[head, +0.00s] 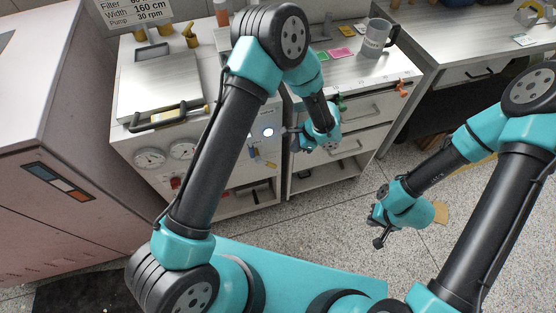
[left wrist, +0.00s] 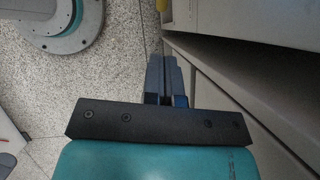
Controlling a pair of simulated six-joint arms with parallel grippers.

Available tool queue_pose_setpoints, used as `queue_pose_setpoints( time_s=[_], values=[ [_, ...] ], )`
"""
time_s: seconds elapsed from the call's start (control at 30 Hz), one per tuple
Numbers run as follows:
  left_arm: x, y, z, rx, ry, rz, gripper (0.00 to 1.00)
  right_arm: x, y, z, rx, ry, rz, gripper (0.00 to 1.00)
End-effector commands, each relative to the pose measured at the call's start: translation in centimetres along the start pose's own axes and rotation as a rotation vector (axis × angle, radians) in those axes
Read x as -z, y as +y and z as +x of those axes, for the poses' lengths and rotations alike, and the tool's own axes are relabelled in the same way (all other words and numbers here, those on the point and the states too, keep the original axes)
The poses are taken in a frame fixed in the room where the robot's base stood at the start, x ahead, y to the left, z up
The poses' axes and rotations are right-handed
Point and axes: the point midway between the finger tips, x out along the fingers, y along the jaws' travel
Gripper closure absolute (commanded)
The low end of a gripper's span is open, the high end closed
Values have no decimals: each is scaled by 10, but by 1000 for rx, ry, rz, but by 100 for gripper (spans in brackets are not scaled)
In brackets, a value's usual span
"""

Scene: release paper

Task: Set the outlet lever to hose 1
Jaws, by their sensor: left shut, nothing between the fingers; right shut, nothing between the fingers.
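The machine with a front panel (head: 212,160) stands left of centre in the head view. Small yellow and blue parts (head: 262,163) show low on the right of this panel, below a lit white round light (head: 268,131). I cannot tell for sure which part is the outlet lever, and no hose label is readable. My left gripper (head: 286,131) is shut and empty, its tips close to the panel's right edge near the light; contact cannot be told. In the left wrist view its shut fingers (left wrist: 163,65) lie beside a grey cabinet face. My right gripper (head: 378,241) is shut and empty above the floor.
Two gauges (head: 150,158) and a red knob (head: 175,183) are on the panel's left. A drawer cabinet (head: 370,110) stands right of the machine, with a grey mug (head: 374,42) on top. A large pinkish cabinet (head: 50,130) fills the left.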

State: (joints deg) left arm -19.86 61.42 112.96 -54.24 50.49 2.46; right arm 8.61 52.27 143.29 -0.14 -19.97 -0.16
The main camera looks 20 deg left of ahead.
Motion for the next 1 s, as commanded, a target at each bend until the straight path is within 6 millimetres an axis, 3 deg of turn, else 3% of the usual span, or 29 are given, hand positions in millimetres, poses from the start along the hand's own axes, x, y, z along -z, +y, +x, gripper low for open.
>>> queue_pose_setpoints(
  time_s=[0.4,0.53,0.7,1.0],
  values=[
    [-1,1,73,-4,-1,0,100,0,0,0,0,0,0,100],
    [-10,0,90,-4,0,-1,100,0,0,0,0,0,0,100],
    [-16,0,104,-2,0,-1,100,0,0,0,0,0,0,100],
    [-17,0,106,-1,1,0,100,0,0,0,0,0,0,100]
  ],
)
